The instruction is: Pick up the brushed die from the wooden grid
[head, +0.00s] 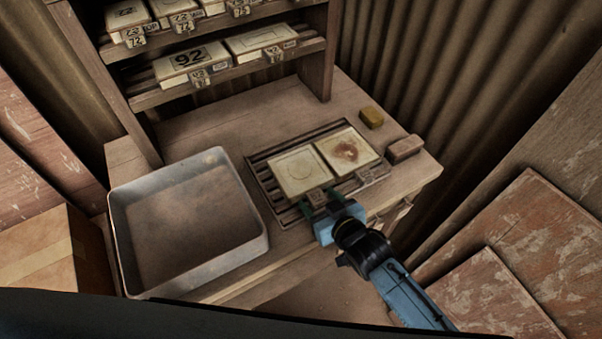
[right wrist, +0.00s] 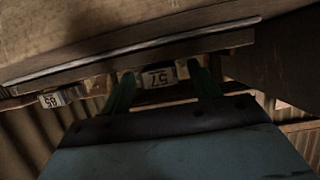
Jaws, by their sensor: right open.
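The slatted wooden grid (head: 262,172) lies on the bench and holds two pale square dies. The left die (head: 297,174) looks clean, with a faint circle on its face; I take it as the brushed one. The right die (head: 347,150) has a brown stain. My right gripper (head: 318,199) is open at the front edge of the left die, its green fingers either side of the die's small front tab. In the right wrist view that tab (right wrist: 160,77), with an upside-down number label, shows between the fingers; contact cannot be told. My left gripper is out of view.
A metal tray (head: 256,252) stands left of the grid. A yellow block (head: 371,117) and a brown block (head: 405,148) lie at the right. A shelf rack (head: 220,75) with labelled dies stands behind. A cardboard box (head: 45,250) is at far left.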

